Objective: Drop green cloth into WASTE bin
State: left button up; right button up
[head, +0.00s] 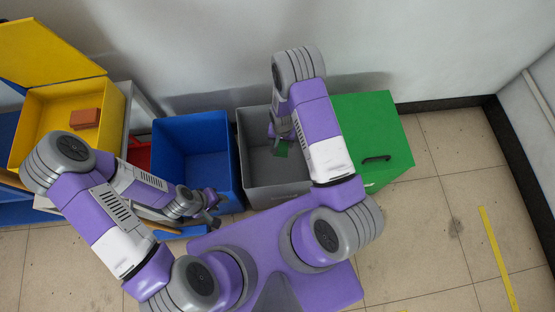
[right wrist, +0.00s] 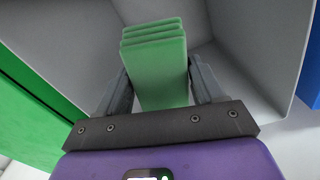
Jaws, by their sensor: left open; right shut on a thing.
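The green cloth (right wrist: 158,70) is a folded stack of several layers. My right gripper (right wrist: 160,85) is shut on it, with one finger on each side. In the head view the cloth (head: 281,149) shows as a small green patch below my right gripper (head: 280,135), over the inside of the grey bin (head: 275,190). The grey walls of this bin surround it in the right wrist view. No WASTE label is readable. My left gripper (head: 211,201) is open and empty, in front of the blue bin (head: 222,170).
A green box (head: 380,125) with a dark handle stands right of the grey bin. A yellow box (head: 60,85) with its lid up holds a brown block (head: 86,118) at the left. A red bin (head: 139,153) is partly hidden. Free floor (head: 440,230) lies at the right.

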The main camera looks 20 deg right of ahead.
jog(key=shift+f, duration=0.3)
jog(key=o, duration=1.2)
jog(key=shift+c, duration=0.2)
jog(key=shift+r+p, duration=1.55)
jog(key=shift+r, duration=2.3)
jog(key=shift+s, duration=0.1)
